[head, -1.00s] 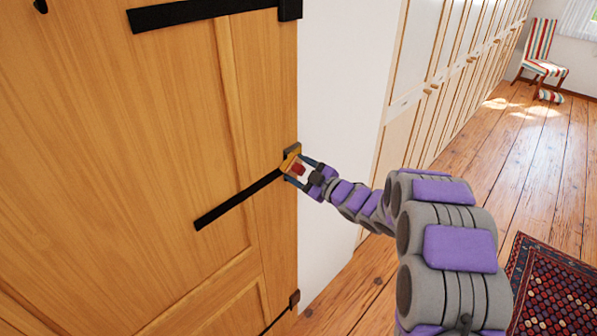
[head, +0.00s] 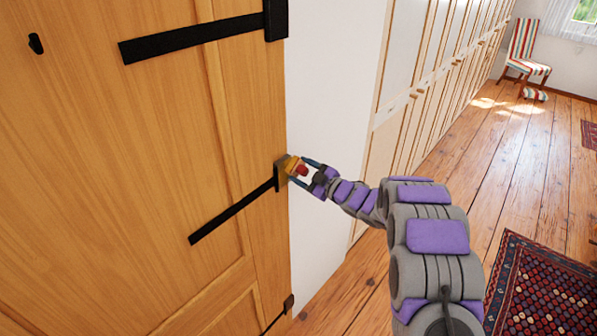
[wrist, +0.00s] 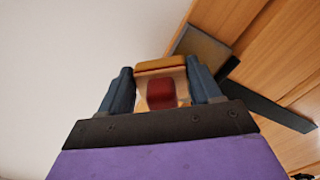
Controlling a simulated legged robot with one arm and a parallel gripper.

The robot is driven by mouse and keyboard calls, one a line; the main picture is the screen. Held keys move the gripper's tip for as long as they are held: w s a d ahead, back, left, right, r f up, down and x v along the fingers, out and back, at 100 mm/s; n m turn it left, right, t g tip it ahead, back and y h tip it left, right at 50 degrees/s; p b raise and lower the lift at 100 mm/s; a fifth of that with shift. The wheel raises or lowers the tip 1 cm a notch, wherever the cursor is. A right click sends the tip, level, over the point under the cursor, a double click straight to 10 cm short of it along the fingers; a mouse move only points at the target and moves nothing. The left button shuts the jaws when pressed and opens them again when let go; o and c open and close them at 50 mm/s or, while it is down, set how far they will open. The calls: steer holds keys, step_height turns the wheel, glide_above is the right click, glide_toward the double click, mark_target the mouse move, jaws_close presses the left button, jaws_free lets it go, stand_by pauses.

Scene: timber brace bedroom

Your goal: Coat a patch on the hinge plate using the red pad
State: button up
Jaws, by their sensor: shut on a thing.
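My gripper (head: 306,171) is shut on the red pad (head: 302,170), a small red block with an orange-yellow piece (head: 291,164) at its front end. In the wrist view the pad (wrist: 160,93) sits between the two blue-grey fingers, with the orange-yellow bar beyond it. The hinge plate (head: 281,176) is a dark block at the wooden door's right edge, with a black strap running down-left from it. The orange-yellow end overlaps the plate's right side in the head view; I cannot tell whether they touch. In the wrist view the plate (wrist: 203,48) shows a greyish face, up and right of the pad.
The wooden door (head: 130,180) fills the left, with another black hinge (head: 200,38) above and one low down. A white wall (head: 335,90) stands right of the door's edge. Cabinets, a striped chair (head: 525,50) and a patterned rug (head: 545,285) lie to the right. Wooden floor is open between.

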steer(key=shift+w+d+r, duration=0.15)
steer(key=shift+w+d, duration=0.05)
steer(key=shift+w, duration=0.05)
steer(key=shift+s, duration=0.1)
steer(key=shift+s+d, duration=0.4)
steer(key=shift+d, duration=0.15)
steer(key=shift+b+v, duration=0.35)
steer(key=shift+v, duration=1.9)
steer(key=shift+v, duration=1.5)
